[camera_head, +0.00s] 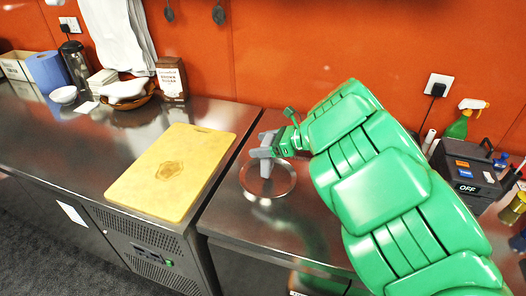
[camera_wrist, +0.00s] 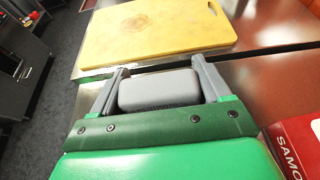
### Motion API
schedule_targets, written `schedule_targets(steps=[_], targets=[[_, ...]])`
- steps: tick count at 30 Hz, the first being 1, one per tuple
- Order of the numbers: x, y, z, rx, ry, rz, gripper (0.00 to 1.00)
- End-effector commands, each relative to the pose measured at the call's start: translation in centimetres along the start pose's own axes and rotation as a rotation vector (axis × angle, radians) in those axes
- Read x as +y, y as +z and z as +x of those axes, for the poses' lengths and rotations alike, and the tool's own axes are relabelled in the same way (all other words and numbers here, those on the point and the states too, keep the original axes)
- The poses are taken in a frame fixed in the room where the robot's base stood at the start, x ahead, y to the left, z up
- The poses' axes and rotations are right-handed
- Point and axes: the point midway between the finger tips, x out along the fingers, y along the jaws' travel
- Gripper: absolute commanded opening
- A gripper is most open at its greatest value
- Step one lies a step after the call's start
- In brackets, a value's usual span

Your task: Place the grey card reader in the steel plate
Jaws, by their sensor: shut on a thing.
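The grey card reader (camera_wrist: 158,90) is a rounded block between the two grey fingers of my gripper (camera_wrist: 160,66) in the wrist view. My gripper is shut on it. In the head view my gripper (camera_head: 266,149) is over the round steel plate (camera_head: 293,183), and a grey part shows below the fingers, within the plate's outline. I cannot tell whether the reader touches the plate. My gripper and the reader hide part of the plate's far side.
A yellow cutting board (camera_head: 176,168) lies left of the plate on the steel counter (camera_head: 75,150). A black box marked OFF (camera_head: 466,170) and a green spray bottle (camera_head: 459,124) stand at the right. The counter in front of the plate is clear.

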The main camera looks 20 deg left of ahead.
Motion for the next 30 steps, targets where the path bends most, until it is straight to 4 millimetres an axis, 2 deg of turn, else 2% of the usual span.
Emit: schedule_targets(steps=[8, 20, 21, 25, 30], targets=[[0.0, -2.6, 1.0, 0.001, -0.001, 0.006, 0.40], [0.0, -2.9, 1.1, 0.001, -0.001, 0.003, 0.40], [0.0, -2.8, 1.1, 0.001, -0.001, 0.003, 0.81], [0.0, -2.8, 1.1, 0.001, -0.001, 0.003, 1.00], [0.0, -2.8, 1.1, 0.001, -0.001, 0.002, 1.00]])
